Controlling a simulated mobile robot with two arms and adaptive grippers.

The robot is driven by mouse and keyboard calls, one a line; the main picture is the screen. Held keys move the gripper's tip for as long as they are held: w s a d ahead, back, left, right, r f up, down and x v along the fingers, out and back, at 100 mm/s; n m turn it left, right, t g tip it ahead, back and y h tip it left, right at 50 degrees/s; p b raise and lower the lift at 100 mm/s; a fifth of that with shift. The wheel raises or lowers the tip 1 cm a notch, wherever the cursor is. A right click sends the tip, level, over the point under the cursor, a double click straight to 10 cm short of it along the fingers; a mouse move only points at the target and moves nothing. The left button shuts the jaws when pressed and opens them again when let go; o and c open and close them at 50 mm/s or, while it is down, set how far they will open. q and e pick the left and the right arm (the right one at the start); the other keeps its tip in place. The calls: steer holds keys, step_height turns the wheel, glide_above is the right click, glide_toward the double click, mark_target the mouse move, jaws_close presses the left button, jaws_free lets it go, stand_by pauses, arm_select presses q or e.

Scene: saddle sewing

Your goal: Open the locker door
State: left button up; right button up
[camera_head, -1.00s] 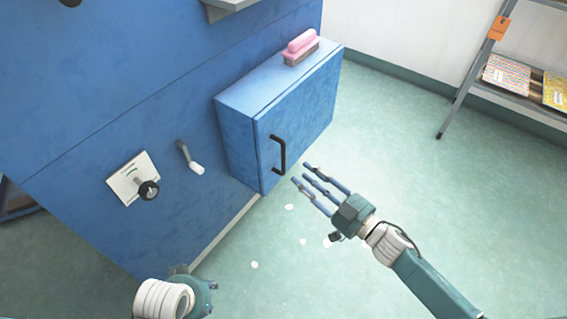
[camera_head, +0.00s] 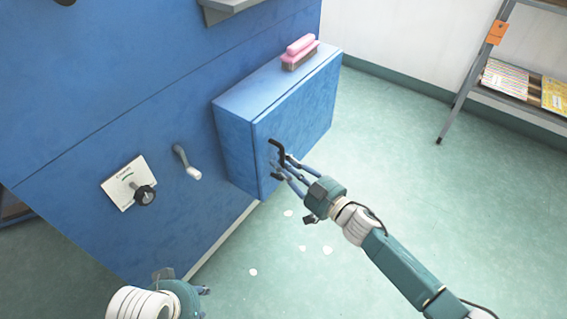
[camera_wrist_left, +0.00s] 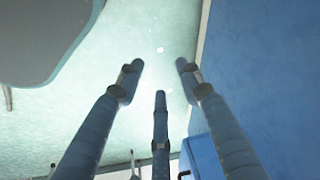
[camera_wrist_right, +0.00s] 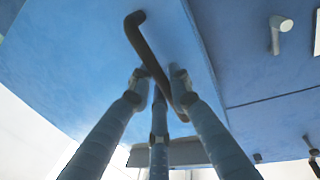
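The blue locker (camera_head: 232,150) juts from a blue wall. Its front door (camera_head: 305,115) looks shut and bears a black bar handle (camera_head: 277,150). My right gripper (camera_head: 283,168) is at this handle. In the right wrist view the handle (camera_wrist_right: 138,38) runs between the fingers of the right gripper (camera_wrist_right: 160,78), which are closer together than the left ones. I cannot tell whether they grip it. My left gripper (camera_head: 203,290) is low at the picture's lower left, away from the locker. In the left wrist view its fingers (camera_wrist_left: 158,70) are spread and empty.
A pink brush (camera_head: 300,52) lies on top of the locker. A lever (camera_head: 186,163) and a white plate with a black knob (camera_head: 128,183) are on the wall to its left. A grey shelf rack (camera_head: 475,65) stands at the right. The floor in front is open, with small white scraps.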

jaws_close()
steer(key=shift+s, duration=0.1)
